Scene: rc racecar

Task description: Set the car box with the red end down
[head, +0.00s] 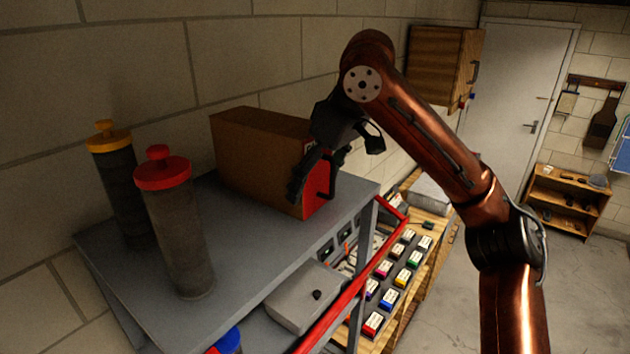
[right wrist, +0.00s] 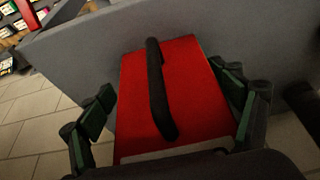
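The car box (head: 255,155) is a brown box lying on a grey shelf top (head: 250,250) against the wall. Its red end (head: 317,197) faces right in the head view and carries a dark handle. In the right wrist view the red end (right wrist: 190,90) fills the middle, with the black handle (right wrist: 157,90) across it. My right gripper (head: 318,175) is at the red end. Its fingers are open, one on each side of the red end in the right wrist view; I cannot tell whether they touch it. My left gripper is not in view.
Two dark canisters, one with a yellow lid (head: 109,137) and one with a red lid (head: 162,168), stand left of the box. A red bar (head: 350,290) runs along the shelf's front right. A lower bench with several small coloured boxes (head: 388,298) is beyond it.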

